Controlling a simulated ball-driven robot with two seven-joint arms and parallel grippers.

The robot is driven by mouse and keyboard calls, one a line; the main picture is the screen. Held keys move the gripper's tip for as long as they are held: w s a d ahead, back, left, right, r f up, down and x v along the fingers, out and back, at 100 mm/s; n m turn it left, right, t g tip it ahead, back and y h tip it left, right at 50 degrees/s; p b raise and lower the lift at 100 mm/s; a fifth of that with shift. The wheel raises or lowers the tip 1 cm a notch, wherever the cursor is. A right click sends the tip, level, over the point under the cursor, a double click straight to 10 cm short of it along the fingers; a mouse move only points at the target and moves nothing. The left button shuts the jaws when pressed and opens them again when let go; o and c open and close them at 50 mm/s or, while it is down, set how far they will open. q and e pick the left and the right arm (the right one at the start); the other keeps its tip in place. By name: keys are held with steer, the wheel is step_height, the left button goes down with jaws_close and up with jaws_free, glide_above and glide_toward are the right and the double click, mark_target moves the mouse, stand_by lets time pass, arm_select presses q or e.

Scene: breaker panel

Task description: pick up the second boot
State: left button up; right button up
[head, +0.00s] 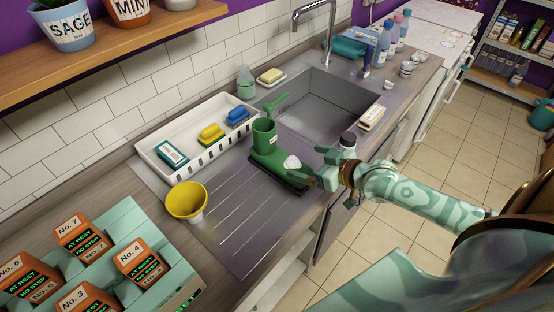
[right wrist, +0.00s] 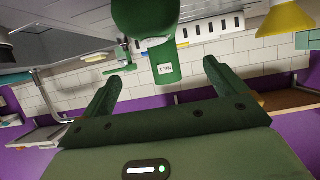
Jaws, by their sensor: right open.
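A green rubber boot (head: 264,140) stands upright on the drainboard (head: 222,222), its toe pointing toward my right gripper. A pale rounded patch or object shows at the toe; I cannot tell which. My right gripper (head: 311,167) is open and empty, just right of the toe. In the right wrist view, which is upside down, the boot (right wrist: 165,58) lies beyond and between the spread fingers (right wrist: 162,72), and its lower part is cut off by the frame. My left gripper is not in view.
A white rack (head: 180,184) with sponges stands behind the boot. The sink (head: 325,98) is at the back right.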

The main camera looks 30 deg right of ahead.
mark_target(279, 155)
steer(key=b+x, duration=0.1)
steer(key=x, duration=0.5)
steer(key=b+x, duration=0.1)
steer(key=x, duration=0.1)
steer(key=f+x, duration=0.1)
steer(key=x, duration=0.2)
steer(key=shift+b, duration=0.35)
steer(key=shift+s+r, duration=0.1)
steer(key=shift+c, duration=0.6)
steer(key=c, duration=1.3)
steer(key=shift+r, duration=0.15)
steer(key=shift+c, duration=0.2)
